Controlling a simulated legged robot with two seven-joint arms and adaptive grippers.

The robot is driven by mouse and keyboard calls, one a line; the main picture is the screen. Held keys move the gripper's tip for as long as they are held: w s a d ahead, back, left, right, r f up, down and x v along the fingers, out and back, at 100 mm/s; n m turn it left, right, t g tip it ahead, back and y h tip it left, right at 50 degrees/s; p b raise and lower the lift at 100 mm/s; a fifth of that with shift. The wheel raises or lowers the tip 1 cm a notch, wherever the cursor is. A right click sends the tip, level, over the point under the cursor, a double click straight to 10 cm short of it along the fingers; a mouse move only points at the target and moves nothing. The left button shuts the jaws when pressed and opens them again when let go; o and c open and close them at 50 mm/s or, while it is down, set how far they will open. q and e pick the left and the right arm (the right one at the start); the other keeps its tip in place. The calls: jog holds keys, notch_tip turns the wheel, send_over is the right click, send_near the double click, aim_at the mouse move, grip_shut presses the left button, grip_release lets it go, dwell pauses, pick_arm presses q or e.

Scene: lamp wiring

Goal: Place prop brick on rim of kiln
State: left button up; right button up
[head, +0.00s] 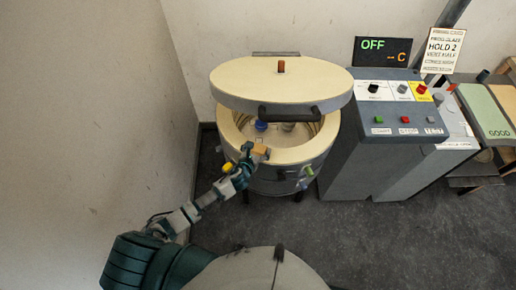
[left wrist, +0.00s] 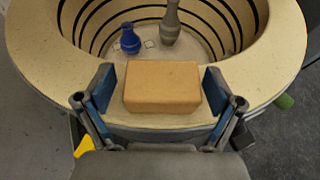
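The prop brick (left wrist: 162,87) is a tan block at the front rim of the kiln (left wrist: 265,95). It appears to lie flat on the rim. The brick also shows small in the head view (head: 260,149). My left gripper (left wrist: 159,90) is open, with one finger on each side of the brick and a gap on both sides. In the head view my left gripper (head: 256,153) is at the kiln's front edge. The kiln (head: 300,154) is round and cream, with its lid (head: 250,80) raised. My right gripper is out of view.
Inside the kiln stand a blue vase (left wrist: 130,39) and a grey vase (left wrist: 171,22). The lid's dark handle (head: 290,113) hangs over the opening. A control cabinet (head: 395,130) stands close on the right. A wall is on the left; the floor in front is partly clear.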

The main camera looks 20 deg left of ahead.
pick_arm(q)
jog(key=shift+r, duration=0.1)
jog(key=v, duration=1.2)
jog(key=s+a+f+n+g+y, duration=0.1)
jog(key=s+a+f+n+g, duration=0.2)
jog(key=f+n, duration=0.5)
jog(key=s+a+f+n+g, duration=0.1)
jog(key=s+a+f+n, duration=0.25)
jog(key=f, duration=0.85)
jog(key=s+a+f+n+g+y, duration=0.1)
jog(key=s+a+f+n+g, duration=0.2)
jog(key=f+n, duration=0.5)
jog(key=s+d+f+n+g, duration=0.1)
jog(key=s+f+n, duration=0.4)
jog(key=s, duration=0.5)
jog(key=s+f+n+g, duration=0.2)
jog(key=s+f+n, duration=0.3)
jog(key=s, duration=0.6)
jog(key=s+d+f+n+g, duration=0.1)
jog(key=s+f+n, duration=0.4)
jog(key=s, duration=0.6)
notch_tip(320, 180, down, 2)
jog(key=shift+d+f+g+p, duration=0.2)
jog(key=shift+d+g+p, duration=0.2)
jog(key=shift+g, duration=0.3)
jog(key=shift+s+a+f+n+b, duration=0.15)
jog(key=shift+f+n+b, duration=0.1)
jog(key=shift+f+b, duration=0.55)
